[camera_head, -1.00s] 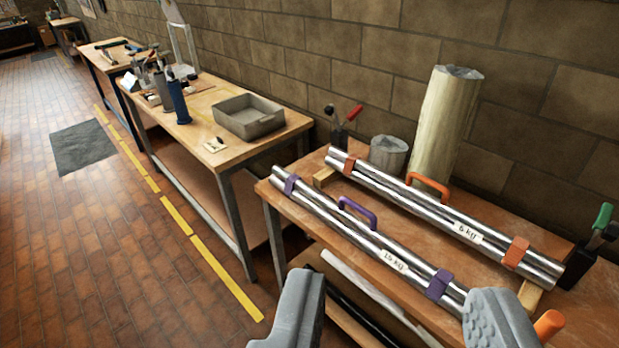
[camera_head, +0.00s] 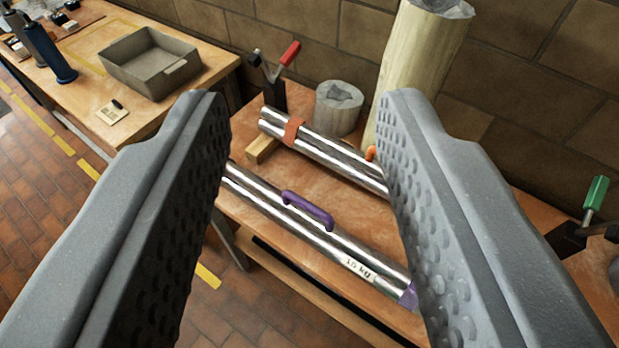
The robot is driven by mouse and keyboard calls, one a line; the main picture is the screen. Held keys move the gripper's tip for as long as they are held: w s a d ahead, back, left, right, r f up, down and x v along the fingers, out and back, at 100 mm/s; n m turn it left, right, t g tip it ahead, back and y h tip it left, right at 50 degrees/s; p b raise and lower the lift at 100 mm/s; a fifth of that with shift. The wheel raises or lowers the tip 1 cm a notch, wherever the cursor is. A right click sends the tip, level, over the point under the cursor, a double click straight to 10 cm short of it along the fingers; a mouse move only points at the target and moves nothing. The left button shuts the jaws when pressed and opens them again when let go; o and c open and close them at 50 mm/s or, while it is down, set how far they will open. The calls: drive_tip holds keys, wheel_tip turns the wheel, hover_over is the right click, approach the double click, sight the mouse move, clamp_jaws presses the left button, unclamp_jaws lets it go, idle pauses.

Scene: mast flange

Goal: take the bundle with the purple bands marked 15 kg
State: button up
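The bundle of shiny metal tubes with the purple bands and the 15 kg label (camera_head: 335,248) lies along the front of the near workbench. Its purple handle (camera_head: 308,209) stands on top, between my two fingers in the picture. One purple band (camera_head: 408,294) shows partly beside my right finger; the other is hidden behind my left finger. My gripper (camera_head: 300,120) is open and empty, its fingers wide apart in front of the bundle. The bundle with orange bands (camera_head: 325,152) lies behind it, its right part hidden by my right finger.
A pale post (camera_head: 420,70), a short grey-topped stump (camera_head: 338,108) and a red-handled clamp (camera_head: 273,80) stand behind the bundles. A green-handled clamp (camera_head: 585,222) is at right. A second bench with a grey tray (camera_head: 150,65) is at left.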

drive_tip(key=shift+w, duration=0.15)
drive_tip(key=n+g+h+p, duration=0.4)
drive_tip(key=n+g+p, duration=0.1)
drive_tip(key=n+g, duration=0.5)
hover_over(306, 206)
drive_tip(key=s+a, duration=0.3)
drive_tip(key=s, duration=0.1)
wheel_tip(306, 206, down, 40)
drive_tip(key=r, duration=0.1)
drive_tip(key=shift+n+t, duration=0.4)
drive_tip(key=shift+b+x, duration=0.9)
drive_tip(key=shift+x, duration=3.8)
drive_tip(key=shift+s+d+f, duration=0.1)
drive_tip(key=shift+s, duration=0.05)
